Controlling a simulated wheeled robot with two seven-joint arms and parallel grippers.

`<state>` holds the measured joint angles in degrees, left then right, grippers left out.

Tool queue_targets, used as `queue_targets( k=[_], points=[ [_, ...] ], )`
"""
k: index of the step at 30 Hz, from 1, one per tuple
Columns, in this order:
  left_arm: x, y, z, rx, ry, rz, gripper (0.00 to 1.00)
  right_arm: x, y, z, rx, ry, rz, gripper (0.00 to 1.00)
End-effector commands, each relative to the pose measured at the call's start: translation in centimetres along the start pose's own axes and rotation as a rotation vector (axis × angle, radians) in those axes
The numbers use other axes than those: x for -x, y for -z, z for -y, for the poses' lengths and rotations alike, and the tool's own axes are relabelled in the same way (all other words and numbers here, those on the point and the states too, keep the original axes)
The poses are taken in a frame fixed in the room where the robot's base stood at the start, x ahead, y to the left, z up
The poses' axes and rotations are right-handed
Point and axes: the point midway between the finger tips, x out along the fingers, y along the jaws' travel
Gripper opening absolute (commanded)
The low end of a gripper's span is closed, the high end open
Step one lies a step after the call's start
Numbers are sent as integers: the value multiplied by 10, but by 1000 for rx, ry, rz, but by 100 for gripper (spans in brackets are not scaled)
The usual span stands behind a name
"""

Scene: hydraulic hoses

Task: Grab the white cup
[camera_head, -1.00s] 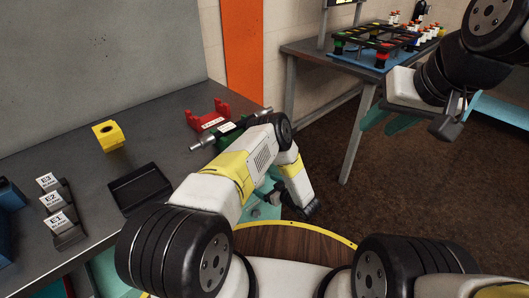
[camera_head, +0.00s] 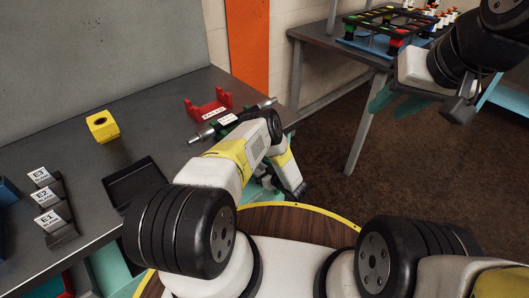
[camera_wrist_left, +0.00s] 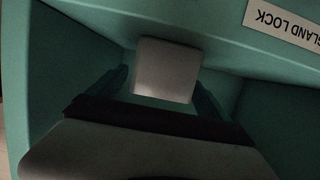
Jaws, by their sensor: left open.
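A pale, white-grey, square-looking object (camera_wrist_left: 167,68), which looks like the white cup, shows in the left wrist view inside a dim teal bin (camera_wrist_left: 85,22). My left gripper (camera_wrist_left: 162,88) is open, with one dark teal finger on each side of the cup. I cannot tell whether the fingers touch it. In the head view the cup is not visible, and my left arm hides its own gripper low beside the table. My right gripper (camera_head: 397,99) hangs at the upper right, its teal fingers apart and empty.
A label reading GLAND LOCK (camera_wrist_left: 285,22) is on the bin. The grey table (camera_head: 90,150) holds a yellow block (camera_head: 102,126), a black tray (camera_head: 135,184), labelled holders (camera_head: 50,200) and a red stand (camera_head: 209,105). A second table (camera_head: 340,48) with a rack stands behind.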

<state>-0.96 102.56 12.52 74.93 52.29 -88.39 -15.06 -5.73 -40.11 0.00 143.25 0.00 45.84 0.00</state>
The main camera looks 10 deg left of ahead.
Motion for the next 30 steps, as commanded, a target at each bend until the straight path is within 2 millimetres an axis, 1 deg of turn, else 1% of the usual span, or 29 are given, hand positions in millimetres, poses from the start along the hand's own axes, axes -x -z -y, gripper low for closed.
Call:
queue_targets(
  k=[5,8,9,11,15,24,30],
  points=[
    [0,0,0,0,0,0,89,0,0,0,0,0,0,36],
    [0,0,0,0,0,0,71,0,0,0,0,0,0,36],
    [0,0,0,0,0,0,64,0,0,0,0,0,0,36],
    [0,0,0,0,0,0,52,0,0,0,0,0,0,36],
    [0,0,0,0,0,0,24,0,0,0,0,0,0,36],
    [0,2,-1,1,-1,0,24,0,0,0,0,0,0,36],
    [4,15,-1,1,-1,-1,24,0,0,0,0,0,0,36]
  ],
)
